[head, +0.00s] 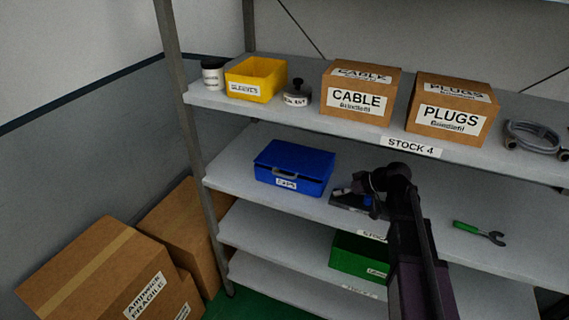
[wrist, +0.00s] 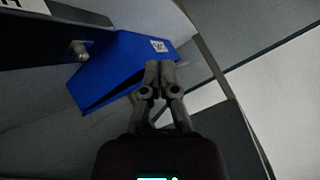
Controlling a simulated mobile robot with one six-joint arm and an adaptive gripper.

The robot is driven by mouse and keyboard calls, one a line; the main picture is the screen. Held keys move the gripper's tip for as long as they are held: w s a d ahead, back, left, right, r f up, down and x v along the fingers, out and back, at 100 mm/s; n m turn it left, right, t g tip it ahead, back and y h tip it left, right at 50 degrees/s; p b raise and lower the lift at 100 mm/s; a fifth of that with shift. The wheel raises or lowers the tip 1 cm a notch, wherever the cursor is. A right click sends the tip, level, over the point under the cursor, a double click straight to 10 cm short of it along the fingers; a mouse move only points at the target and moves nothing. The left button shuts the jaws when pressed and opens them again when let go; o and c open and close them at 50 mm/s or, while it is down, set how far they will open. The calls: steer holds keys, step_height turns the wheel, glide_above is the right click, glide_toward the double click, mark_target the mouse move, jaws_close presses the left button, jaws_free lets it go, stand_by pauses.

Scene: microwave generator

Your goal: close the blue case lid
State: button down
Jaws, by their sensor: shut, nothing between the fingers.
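The blue case (head: 293,164) sits on the middle shelf in the head view, with a white label and a handle on its front. Its lid is down over most of the box, but a dark gap shows under the lid edge. The blue case (wrist: 125,62) also shows in the wrist view, where a dark wedge lies between lid and body, so the lid looks slightly ajar. My gripper (head: 338,193) is just right of the case. In the wrist view my gripper (wrist: 159,68) has its fingertips together, in front of the case; contact cannot be told.
The shelf above holds a yellow bin (head: 256,80), a cable box (head: 357,92) and a plugs box (head: 450,108). A green-handled wrench (head: 479,232) lies to the right. A green case (head: 358,258) stands on the shelf below. Cardboard boxes (head: 105,270) stand at lower left.

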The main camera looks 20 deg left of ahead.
steer(key=w+a+r+n+y, duration=0.1)
steer(key=a+r, duration=0.2)
steer(key=w+a+r+n+y, duration=0.1)
steer(key=w+a+r+y, duration=0.1)
steer(key=a, duration=0.1)
steer(key=w+a+r+n+y+p, duration=0.1)
steer(key=w+a+r+n+y, duration=0.1)
steer(key=a+r, duration=0.1)
steer(key=shift+w+a+r, duration=0.1)
steer(key=shift+w+r, duration=0.05)
steer(key=shift+r, duration=0.15)
steer(key=shift+a, duration=0.1)
steer(key=s+a+f+b, duration=0.1)
steer(key=a+f+b, duration=0.5)
steer(key=a, duration=0.3)
steer(key=shift+s+a, duration=0.15)
steer(key=shift+a, duration=0.15)
stand_by(0.3)
steer(key=shift+f, duration=0.1)
